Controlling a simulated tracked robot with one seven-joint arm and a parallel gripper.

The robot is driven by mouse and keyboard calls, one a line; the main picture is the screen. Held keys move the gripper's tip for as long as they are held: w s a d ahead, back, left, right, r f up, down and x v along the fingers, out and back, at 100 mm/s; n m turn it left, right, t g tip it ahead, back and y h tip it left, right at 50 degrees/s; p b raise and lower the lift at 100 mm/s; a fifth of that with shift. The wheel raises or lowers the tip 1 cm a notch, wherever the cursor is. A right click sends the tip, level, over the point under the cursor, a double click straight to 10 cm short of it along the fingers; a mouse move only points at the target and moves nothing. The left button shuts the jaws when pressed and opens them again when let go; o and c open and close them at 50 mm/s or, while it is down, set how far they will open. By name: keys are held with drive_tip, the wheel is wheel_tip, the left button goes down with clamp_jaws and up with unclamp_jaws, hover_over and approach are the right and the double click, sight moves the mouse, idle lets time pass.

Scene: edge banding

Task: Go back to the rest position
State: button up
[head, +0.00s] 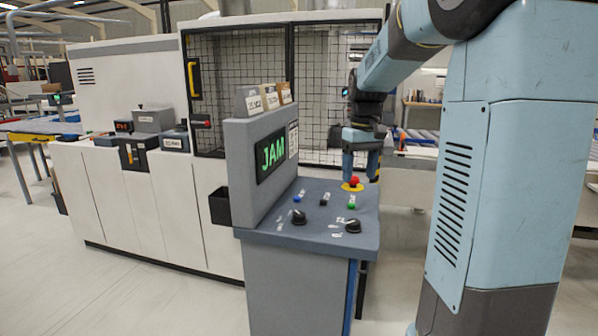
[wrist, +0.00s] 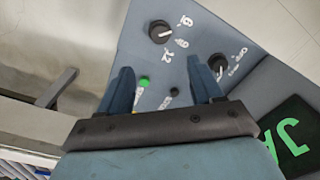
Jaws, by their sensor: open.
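My gripper (head: 361,165) hangs above the far right part of the grey-blue control panel (head: 320,225) in the head view. In the wrist view its two blue fingers (wrist: 165,88) are spread apart with nothing between them. A red mushroom button on a yellow base (head: 354,183) sits just below the gripper in the head view. A green button (head: 351,206) and a blue button (head: 297,198) are on the panel too. The green button (wrist: 144,81) also shows between the fingers in the wrist view. Whether the fingertips touch anything cannot be told.
The panel's upright screen (head: 270,155) reads JAM in green. Two black knobs (head: 299,216) (head: 352,225) stand on the panel's near part. A white machine with a mesh guard door (head: 235,90) is behind the console. Open floor (head: 150,300) lies to the left.

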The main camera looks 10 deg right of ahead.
drive_tip(key=s+a+t, duration=0.2)
drive_tip(key=s+a, duration=0.3)
drive_tip(key=s, duration=0.6)
drive_tip(key=s+a+m+t, duration=0.1)
drive_tip(key=s+a+t, duration=0.2)
drive_tip(key=s, duration=0.9)
drive_tip(key=shift+s+a+t, duration=0.25)
drive_tip(key=shift+a+t, duration=0.05)
drive_tip(key=shift+a, duration=0.6)
drive_tip(key=shift+f, duration=0.1)
drive_tip(key=shift+c, duration=0.4)
